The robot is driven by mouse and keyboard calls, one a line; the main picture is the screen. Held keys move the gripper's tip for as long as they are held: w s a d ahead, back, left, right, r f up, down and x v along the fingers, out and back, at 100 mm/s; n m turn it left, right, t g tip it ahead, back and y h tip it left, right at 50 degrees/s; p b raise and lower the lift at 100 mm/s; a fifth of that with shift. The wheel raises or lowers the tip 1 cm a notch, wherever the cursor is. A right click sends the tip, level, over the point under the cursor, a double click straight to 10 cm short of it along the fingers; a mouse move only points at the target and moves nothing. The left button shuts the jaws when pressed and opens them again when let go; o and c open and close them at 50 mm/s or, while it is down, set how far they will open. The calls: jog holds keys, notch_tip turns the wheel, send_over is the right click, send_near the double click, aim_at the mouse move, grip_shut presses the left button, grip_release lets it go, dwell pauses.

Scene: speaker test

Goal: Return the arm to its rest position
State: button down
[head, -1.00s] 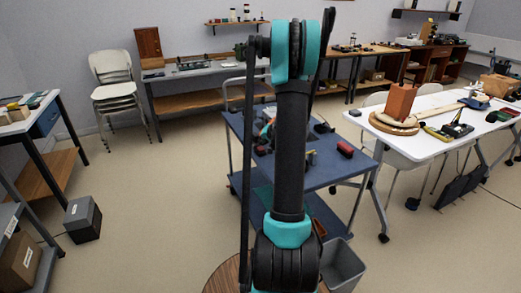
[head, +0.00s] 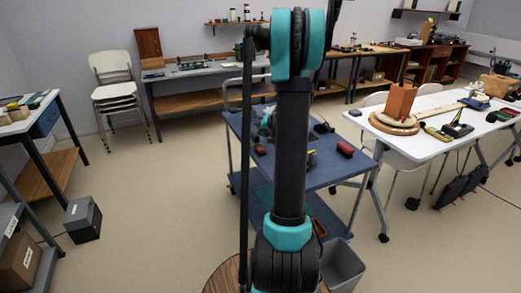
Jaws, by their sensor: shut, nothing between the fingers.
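My own arm (head: 291,140) stands upright in the middle of the head view, black with teal joints. Its upper teal joint (head: 298,45) is near the top edge, and a dark link beyond it runs out of the picture at the top. I cannot make out my gripper in this view; it is either out of the picture or hidden behind the arm.
A blue cart (head: 330,175) with small items stands right behind the arm, partly hidden by it. A white table (head: 425,147) with tools is at the right. A grey bin (head: 343,265) is close by. Stacked chairs (head: 112,85) and a dark box (head: 82,218) are left; floor there is clear.

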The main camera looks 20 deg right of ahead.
dwell(0.7)
jog(key=s+a+r+n+g, duration=0.2)
jog(key=s+a+n+g, duration=0.15)
jog(key=s+a, duration=1.3)
jog(key=s+a+f+n, duration=0.2)
jog(key=s, duration=0.8)
jog(key=s+a+f+n+g+h, duration=0.1)
jog(key=s+a+f+n, duration=0.1)
jog(key=s, duration=0.9)
jog(key=shift+a+f, duration=0.3)
jog(key=shift+f, duration=0.3)
jog(key=shift+w+g, duration=0.1)
jog(key=shift+g, duration=0.15)
